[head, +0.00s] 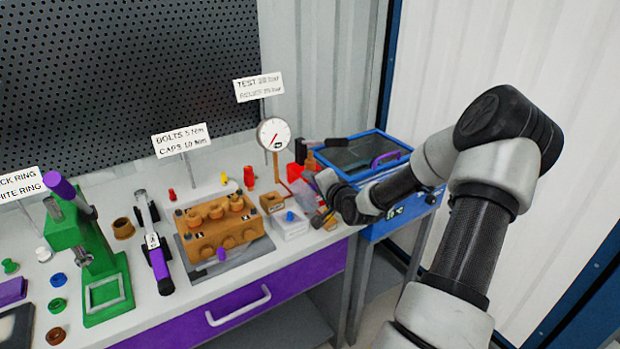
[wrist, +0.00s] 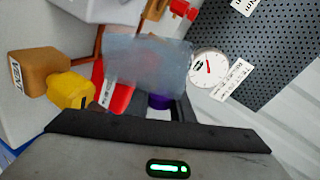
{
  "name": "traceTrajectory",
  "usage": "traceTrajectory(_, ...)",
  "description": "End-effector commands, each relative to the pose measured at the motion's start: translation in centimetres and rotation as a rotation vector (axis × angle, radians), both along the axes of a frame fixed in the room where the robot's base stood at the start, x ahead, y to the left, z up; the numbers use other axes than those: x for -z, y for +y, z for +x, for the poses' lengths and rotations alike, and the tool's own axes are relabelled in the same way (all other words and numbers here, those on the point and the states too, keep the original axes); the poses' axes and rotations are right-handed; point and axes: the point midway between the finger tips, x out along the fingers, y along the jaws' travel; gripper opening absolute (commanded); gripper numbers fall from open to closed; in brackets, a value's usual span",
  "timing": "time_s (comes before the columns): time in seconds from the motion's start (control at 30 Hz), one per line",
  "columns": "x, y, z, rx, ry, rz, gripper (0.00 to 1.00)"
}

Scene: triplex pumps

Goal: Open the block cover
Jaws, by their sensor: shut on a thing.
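The brown pump block (head: 205,243) sits on a grey plate on the bench in the head view, with several round brown caps along its top and no cover seen over it. A translucent bluish panel (wrist: 148,65), possibly the cover, stands just in front of my gripper (wrist: 165,108) in the wrist view. A purple piece (wrist: 158,101) shows between the fingers at the panel's edge. My gripper is shut on this piece, which seems to belong to the panel. In the head view my wrist hides most of the gripper, right of the block, above the bench's right end.
A blue case (head: 370,178) with a dark lid and purple handle stands right of the bench. A gauge (head: 273,134) stands behind. Small red, yellow and brown items crowd near my gripper. A green press (head: 90,250) and purple-handled wrench (head: 157,262) are left of the block.

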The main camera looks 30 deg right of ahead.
Motion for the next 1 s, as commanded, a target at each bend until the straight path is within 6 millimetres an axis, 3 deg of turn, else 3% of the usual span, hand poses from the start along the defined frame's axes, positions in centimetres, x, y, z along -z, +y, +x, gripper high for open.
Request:
traceTrajectory(0.37, -0.20, -0.11, 0.14, 0.002, -0.006, 0.002, 0.00)
traceTrajectory(0.4, -0.20, -0.11, 0.14, 0.002, -0.006, 0.002, 0.27)
traceTrajectory(0.5, -0.14, -0.07, 0.11, 0.002, -0.004, 0.002, 0.40)
traceTrajectory(1.0, 0.24, 0.55, -0.02, -0.003, 0.001, -0.058, 0.40)
